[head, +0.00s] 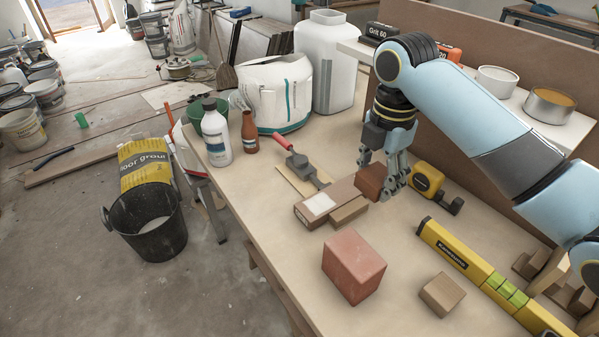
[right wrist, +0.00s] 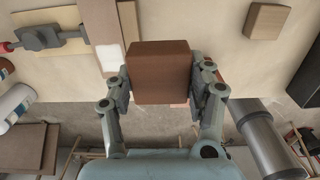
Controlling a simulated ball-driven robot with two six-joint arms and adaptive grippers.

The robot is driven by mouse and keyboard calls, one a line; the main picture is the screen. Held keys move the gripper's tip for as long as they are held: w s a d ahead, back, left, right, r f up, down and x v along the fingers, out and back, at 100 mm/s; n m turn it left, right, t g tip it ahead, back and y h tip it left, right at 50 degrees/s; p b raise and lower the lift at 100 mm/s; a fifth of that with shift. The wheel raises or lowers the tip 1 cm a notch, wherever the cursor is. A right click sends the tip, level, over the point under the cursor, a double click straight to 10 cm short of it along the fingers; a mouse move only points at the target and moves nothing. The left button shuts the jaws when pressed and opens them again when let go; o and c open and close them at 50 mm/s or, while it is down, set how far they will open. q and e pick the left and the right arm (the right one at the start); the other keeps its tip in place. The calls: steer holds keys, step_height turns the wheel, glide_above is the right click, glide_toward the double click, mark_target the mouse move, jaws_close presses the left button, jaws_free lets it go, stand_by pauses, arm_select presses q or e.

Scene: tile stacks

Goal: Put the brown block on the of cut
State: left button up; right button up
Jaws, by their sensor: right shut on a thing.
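My right gripper (head: 384,170) is shut on the brown block (head: 371,180), a reddish-brown cube. In the right wrist view the brown block (right wrist: 160,72) sits between the two fingers of the gripper (right wrist: 160,88). In the head view it is by the far end of a long brown box with a white label (head: 318,203); I cannot tell whether it touches the table or box. A small wooden offcut (head: 349,212) lies against the box's near side. Another wooden offcut (head: 442,294) lies alone at the front right. My left gripper is out of view.
A larger pink-red block (head: 354,266) stands at the table's front. A yellow spirit level (head: 480,270) lies on the right, and a yellow tape measure (head: 427,180) is just right of the gripper.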

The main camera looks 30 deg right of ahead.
mark_target(319, 203)
steer(key=shift+a, duration=0.15)
steer(key=w+a+f, duration=0.1)
steer(key=w, duration=0.1)
steer(key=w+a+f, duration=0.1)
steer(key=w+f, duration=0.1)
steer(key=w, duration=0.1)
steer(key=w+a+f, duration=0.2)
steer(key=shift+w+f, duration=0.1)
steer(key=shift+w, duration=0.15)
steer(key=shift+w+a+f, duration=0.2)
steer(key=shift+w+f, duration=0.15)
steer(key=shift+w, duration=0.15)
steer(key=shift+w+a+f, duration=0.2)
steer(key=shift+w+f, duration=0.1)
steer(key=shift+w, duration=0.2)
steer(key=shift+w+a+f, duration=0.15)
step_height(319, 203, down, 3)
steer(key=shift+f, duration=0.2)
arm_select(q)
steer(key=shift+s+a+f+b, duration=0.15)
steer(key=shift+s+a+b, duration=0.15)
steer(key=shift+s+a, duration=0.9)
arm_select(e)
steer(key=shift+f, duration=0.3)
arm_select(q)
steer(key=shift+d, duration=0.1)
arm_select(e)
steer(key=shift+f, duration=0.1)
